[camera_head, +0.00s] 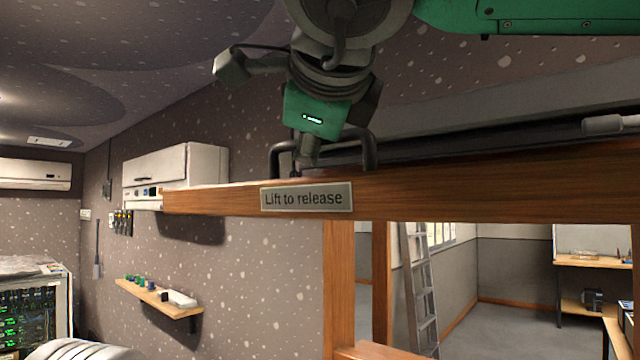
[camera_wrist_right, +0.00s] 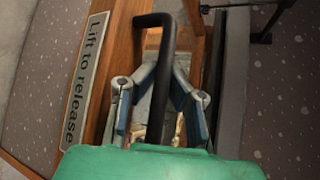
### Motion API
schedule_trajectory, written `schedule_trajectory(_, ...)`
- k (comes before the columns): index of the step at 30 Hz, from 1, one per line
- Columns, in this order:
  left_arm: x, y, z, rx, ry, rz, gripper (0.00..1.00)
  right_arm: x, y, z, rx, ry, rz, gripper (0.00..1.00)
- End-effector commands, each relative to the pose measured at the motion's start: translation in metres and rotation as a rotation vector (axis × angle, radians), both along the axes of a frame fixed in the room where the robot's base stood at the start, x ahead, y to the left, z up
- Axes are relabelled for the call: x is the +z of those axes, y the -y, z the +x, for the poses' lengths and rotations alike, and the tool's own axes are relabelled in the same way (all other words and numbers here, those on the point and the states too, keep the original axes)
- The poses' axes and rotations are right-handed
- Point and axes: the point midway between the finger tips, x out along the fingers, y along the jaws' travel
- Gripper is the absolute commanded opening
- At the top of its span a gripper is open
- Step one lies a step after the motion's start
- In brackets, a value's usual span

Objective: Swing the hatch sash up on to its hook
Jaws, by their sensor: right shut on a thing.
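The hatch sash (camera_head: 450,190) shows as a long wooden rail with a "Lift to release" plate (camera_head: 306,197), crossing the head view above the opening. Its black handle (camera_head: 371,150) stands on the rail. My right gripper (camera_head: 308,153) comes down from the top and is shut on this handle. In the right wrist view the black handle (camera_wrist_right: 176,55) passes between the fingers of my right gripper (camera_wrist_right: 162,95), beside the plate (camera_wrist_right: 86,78). My left gripper is out of view. I cannot make out the hook with certainty.
A wooden post (camera_head: 340,285) stands below the rail, beside the opening. Through the opening are a ladder (camera_head: 420,285) and shelves (camera_head: 590,262). On the left wall are a white cabinet (camera_head: 205,165) and a small wooden shelf (camera_head: 165,302). An equipment rack (camera_head: 30,315) stands lower left.

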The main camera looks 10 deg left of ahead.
Motion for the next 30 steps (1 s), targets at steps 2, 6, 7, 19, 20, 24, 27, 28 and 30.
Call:
schedule_trajectory(2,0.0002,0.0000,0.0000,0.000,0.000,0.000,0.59,0.0058,-0.0029,-0.0030,0.009,0.000,0.007,0.00)
schedule_trajectory(6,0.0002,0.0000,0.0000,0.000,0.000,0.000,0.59,0.0073,-0.0025,-0.0028,0.009,-0.003,0.009,0.00)
schedule_trajectory(7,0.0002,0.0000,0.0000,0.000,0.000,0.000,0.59,0.0073,-0.0024,-0.0027,0.009,-0.004,0.009,0.00)
schedule_trajectory(19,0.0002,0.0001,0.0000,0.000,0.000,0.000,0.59,0.0062,-0.0005,-0.0005,0.005,-0.005,0.008,0.33)
schedule_trajectory(20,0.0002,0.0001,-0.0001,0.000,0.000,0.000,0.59,0.0060,-0.0001,0.0001,0.004,-0.005,0.008,0.33)
schedule_trajectory(24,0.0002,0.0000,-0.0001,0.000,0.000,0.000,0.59,0.0049,0.0009,0.0029,0.002,-0.007,0.009,0.33)
schedule_trajectory(27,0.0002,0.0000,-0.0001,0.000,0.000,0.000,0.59,0.0046,0.0013,0.0041,0.001,-0.008,0.008,0.33)
schedule_trajectory(28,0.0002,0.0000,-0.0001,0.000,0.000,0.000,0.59,0.0046,0.0016,0.0043,0.000,-0.008,0.008,0.33)
schedule_trajectory(30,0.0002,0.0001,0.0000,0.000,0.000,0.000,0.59,0.0047,0.0024,0.0044,0.000,-0.008,0.009,0.33)
